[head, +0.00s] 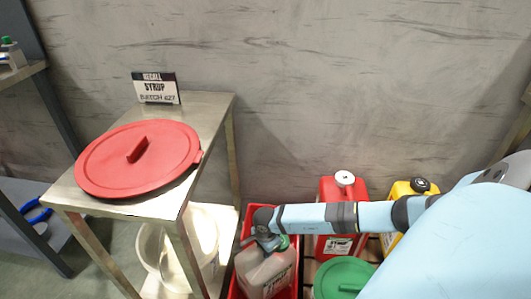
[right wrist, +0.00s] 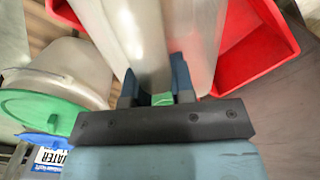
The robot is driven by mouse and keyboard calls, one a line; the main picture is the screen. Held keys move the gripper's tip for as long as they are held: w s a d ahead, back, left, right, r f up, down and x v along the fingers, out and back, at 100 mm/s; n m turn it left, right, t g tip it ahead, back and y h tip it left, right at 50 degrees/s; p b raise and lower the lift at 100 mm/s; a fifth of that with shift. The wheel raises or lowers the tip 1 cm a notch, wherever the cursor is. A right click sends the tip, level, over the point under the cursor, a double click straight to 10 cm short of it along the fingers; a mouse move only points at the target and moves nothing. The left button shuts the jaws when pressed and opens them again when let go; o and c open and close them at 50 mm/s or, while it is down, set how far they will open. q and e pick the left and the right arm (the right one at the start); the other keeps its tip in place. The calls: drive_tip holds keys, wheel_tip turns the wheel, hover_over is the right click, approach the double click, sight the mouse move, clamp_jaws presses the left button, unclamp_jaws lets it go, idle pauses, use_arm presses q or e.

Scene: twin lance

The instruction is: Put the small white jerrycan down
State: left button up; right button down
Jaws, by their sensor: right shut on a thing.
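The small white jerrycan (head: 267,276), with a label on its side and a green cap, is upright within the outline of a red crate (head: 236,286). Whether its base rests on the crate floor is hidden. My right gripper (head: 270,243) reaches in from the right and is shut on the jerrycan's top. In the right wrist view, the gripper's fingers (right wrist: 155,86) close at the jerrycan's pale body (right wrist: 150,35), with a bit of green between them. The red crate's walls (right wrist: 262,45) show on both sides there. My left gripper is not in view.
A red jerrycan (head: 330,196) and a yellow one (head: 399,190) stand right of the crate, near a green lid (head: 343,278). A metal table (head: 205,108) at left holds a red lid (head: 120,165) and a "Recall syrup" sign (head: 156,88). A pale bucket (head: 203,232) is below.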

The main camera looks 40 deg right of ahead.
drive_tip(key=shift+w+f+b, duration=0.15)
drive_tip(key=shift+f+b, duration=0.4)
drive_tip(key=shift+f, duration=1.05)
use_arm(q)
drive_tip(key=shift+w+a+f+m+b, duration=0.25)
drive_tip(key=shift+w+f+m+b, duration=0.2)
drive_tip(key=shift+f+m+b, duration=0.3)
use_arm(e)
wheel_tip(320, 180, down, 3)
drive_tip(key=shift+f, duration=0.1)
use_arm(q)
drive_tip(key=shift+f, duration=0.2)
use_arm(e)
drive_tip(key=shift+f, duration=0.2)
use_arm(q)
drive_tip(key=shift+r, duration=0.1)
use_arm(e)
drive_tip(key=c, duration=1)
unclamp_jaws()
drive_tip(key=shift+r, duration=0.1)
